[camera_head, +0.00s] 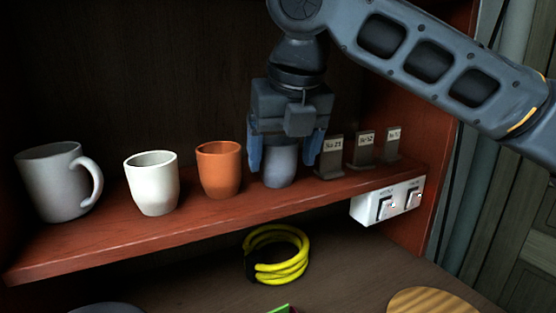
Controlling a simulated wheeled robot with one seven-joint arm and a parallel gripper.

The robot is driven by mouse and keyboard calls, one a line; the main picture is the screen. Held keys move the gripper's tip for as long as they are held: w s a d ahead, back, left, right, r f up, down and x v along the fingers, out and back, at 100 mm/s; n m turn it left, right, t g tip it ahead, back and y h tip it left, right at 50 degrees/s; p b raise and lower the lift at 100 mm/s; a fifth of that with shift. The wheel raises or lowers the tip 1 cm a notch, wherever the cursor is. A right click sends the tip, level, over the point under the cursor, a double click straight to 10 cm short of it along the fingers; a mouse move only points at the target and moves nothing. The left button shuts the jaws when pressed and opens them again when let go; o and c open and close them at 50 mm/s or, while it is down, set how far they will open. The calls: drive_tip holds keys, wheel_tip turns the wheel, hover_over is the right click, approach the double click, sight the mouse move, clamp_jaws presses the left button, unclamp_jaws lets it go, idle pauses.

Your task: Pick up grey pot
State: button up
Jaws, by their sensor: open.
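The grey pot (280,167) stands upright on the red-brown shelf (230,214), right of the orange pot. My gripper (285,160) is above and around it, pointing down. One finger is on the left side of the pot and one on the right. The jaws are open, and the pot's rim and upper part are partly hidden by the gripper. I cannot tell whether either finger touches the pot.
An orange pot (219,170), a white pot (152,184) and a grey mug (58,182) stand to the left. Small labelled blocks (331,158) stand close on the right. A yellow cable coil (277,256) lies below.

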sight(277, 159)
drive_tip(key=w, duration=0.1)
drive_tip(key=w+f, duration=0.1)
drive_tip(key=w, duration=0.1)
drive_tip(key=shift+a+f+p, duration=0.3)
drive_tip(key=shift+a+f, duration=0.05)
drive_tip(key=shift+w+f, duration=0.25)
drive_tip(key=shift+f, duration=0.25)
drive_tip(key=shift+c, duration=0.3)
drive_tip(key=c, duration=0.7)
drive_tip(key=shift+r, duration=0.1)
